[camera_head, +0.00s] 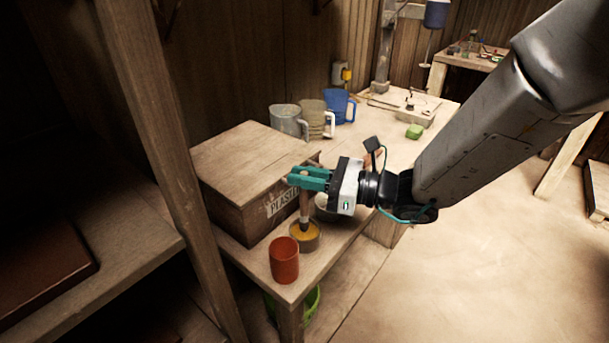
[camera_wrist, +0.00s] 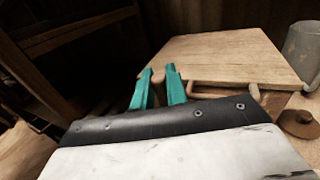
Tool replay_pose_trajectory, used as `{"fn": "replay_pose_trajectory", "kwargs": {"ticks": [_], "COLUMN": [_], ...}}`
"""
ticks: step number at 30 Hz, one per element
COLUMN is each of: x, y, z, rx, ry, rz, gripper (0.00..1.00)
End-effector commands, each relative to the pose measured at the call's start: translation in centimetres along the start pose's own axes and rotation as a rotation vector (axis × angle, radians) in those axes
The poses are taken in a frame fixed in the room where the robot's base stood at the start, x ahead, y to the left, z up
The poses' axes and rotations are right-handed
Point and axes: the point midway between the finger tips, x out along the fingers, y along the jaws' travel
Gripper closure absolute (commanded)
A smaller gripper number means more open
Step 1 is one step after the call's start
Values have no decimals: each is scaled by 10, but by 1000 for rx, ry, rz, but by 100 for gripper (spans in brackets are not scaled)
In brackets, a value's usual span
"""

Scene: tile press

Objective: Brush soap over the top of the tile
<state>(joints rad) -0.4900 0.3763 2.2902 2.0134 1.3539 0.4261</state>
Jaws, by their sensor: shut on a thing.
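My gripper (camera_head: 293,178) has teal fingers and is shut on the wooden handle of a brush (camera_head: 304,205). The brush stands roughly upright, its lower end in or just over a small round pot (camera_head: 305,238) with yellow-orange contents, perhaps the soap. The bristles are hidden. In the wrist view my gripper (camera_wrist: 159,72) shows its two fingers close together, with little of the brush visible. I cannot make out the tile with certainty; a shallow light tray or mould (camera_head: 422,113) lies toward the bench's far end.
A wooden plaster box (camera_head: 240,160) stands left of my gripper, its lid also large in the wrist view (camera_wrist: 225,55). A red cup (camera_head: 284,260) stands at the near bench corner. Several jugs (camera_head: 312,118) stand behind the box. A green block (camera_head: 414,131) lies by the tray.

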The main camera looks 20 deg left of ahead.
Motion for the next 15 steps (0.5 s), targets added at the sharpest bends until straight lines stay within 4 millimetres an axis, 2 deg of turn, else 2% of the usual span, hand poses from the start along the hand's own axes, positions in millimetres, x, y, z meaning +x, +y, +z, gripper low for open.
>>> {"fn": "replay_pose_trajectory", "kwargs": {"ticks": [15], "x": [0], "y": [0], "z": [-6], "rx": [1], "ry": [0], "rz": [0], "gripper": [100]}}
